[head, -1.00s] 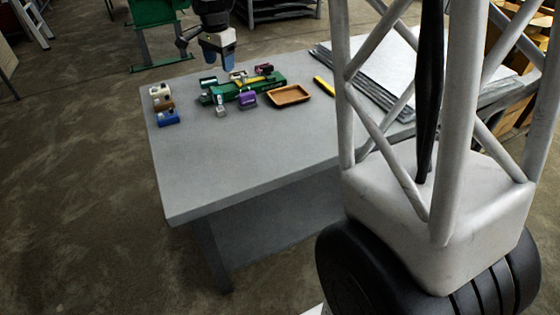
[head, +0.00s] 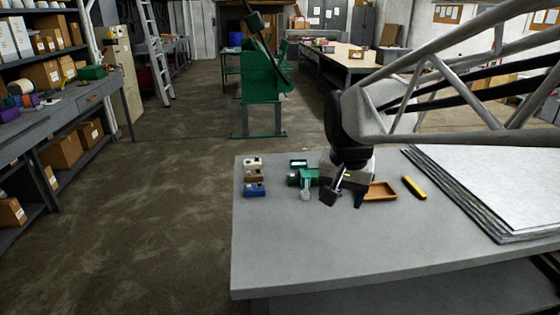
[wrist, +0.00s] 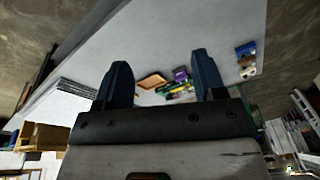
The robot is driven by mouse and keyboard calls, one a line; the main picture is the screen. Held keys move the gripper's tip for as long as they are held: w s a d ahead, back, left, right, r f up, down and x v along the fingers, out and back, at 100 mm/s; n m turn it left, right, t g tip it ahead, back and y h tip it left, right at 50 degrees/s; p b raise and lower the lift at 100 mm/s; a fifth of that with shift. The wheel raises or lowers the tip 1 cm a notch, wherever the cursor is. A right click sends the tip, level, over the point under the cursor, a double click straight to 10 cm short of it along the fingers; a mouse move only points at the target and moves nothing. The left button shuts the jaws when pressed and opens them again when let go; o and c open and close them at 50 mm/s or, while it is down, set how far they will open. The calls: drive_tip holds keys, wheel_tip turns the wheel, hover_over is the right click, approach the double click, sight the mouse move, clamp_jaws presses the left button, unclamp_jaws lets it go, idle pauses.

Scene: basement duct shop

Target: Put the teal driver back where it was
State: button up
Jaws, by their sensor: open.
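A small dark teal-green, white-topped piece (head: 299,163) stands at the back of the cluster on the grey table (head: 330,245). I cannot tell whether it is the teal driver. A green holder (head: 307,177) lies in front of it, partly hidden by my gripper (head: 344,197). My gripper is open and seems to hang empty over the right part of the cluster. In the wrist view its two blue fingers (wrist: 162,78) stand apart, with the green holder (wrist: 178,88) and a purple piece (wrist: 180,73) beyond, out of their grip.
Cream, brown and blue blocks (head: 253,176) stand left of the holder. A grey piece (head: 306,190) stands in front. A brown tray (head: 380,191), a yellow-and-black tool (head: 413,187) and stacked sheets (head: 490,185) lie to the right. The table's front is clear.

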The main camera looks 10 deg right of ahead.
drive_tip(key=s+f+n, duration=0.2)
drive_tip(key=s, duration=0.5)
drive_tip(key=s+f+n, duration=0.2)
drive_tip(key=s, duration=0.6)
drive_tip(key=shift+s+a+f+n+t, duration=0.2)
drive_tip(key=shift+a+f+n+t, duration=0.05)
drive_tip(key=shift+f+n+t, duration=0.05)
idle(1.1)
